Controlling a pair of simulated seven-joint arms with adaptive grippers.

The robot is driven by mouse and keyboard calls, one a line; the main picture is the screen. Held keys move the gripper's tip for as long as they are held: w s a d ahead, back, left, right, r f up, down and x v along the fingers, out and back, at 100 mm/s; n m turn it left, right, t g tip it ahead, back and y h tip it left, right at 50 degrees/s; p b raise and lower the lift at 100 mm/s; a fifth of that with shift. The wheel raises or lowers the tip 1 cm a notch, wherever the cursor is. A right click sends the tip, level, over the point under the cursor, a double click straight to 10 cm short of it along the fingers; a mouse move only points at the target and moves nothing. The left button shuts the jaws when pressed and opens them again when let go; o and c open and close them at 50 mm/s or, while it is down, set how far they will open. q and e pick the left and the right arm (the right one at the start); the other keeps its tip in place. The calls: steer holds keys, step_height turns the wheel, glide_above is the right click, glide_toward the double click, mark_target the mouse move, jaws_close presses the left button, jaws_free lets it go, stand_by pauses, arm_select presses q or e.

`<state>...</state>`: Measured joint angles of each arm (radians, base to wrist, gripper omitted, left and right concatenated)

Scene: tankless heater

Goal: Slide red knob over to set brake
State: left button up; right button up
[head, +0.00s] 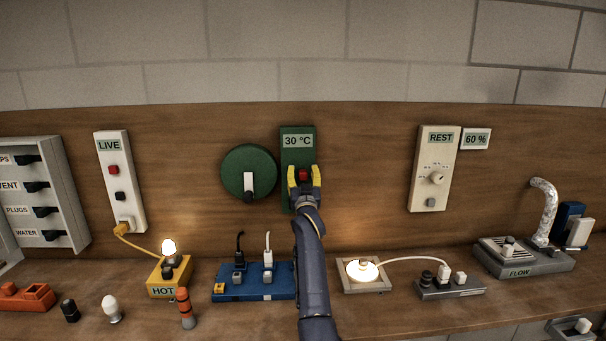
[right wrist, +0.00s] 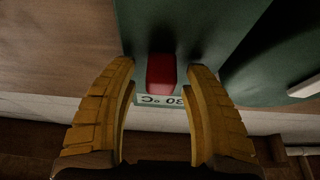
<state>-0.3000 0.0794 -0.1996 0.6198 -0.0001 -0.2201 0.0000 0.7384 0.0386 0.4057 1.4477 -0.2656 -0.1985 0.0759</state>
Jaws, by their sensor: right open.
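The red knob (head: 303,174) sits on the narrow green panel (head: 297,156) under its 30 °C display. My right gripper (head: 304,182) is open in front of it, with yellow fingers on either side of the knob. In the right wrist view, the red knob (right wrist: 161,74) lies between the fingertips, with a visible space on each side. That view is upside down, so the display (right wrist: 165,99) appears below the knob. The lower part of the panel is hidden behind my gripper and arm. No brake label is readable. My left gripper does not show.
A round green dial (head: 234,164) with a white handle is just left of the panel. The blue socket block (head: 225,291) stands on the counter by my right forearm. A lit lamp (head: 362,271) is to the right.

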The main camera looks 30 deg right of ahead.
stand_by(0.3)
jaws_close()
stand_by(0.3)
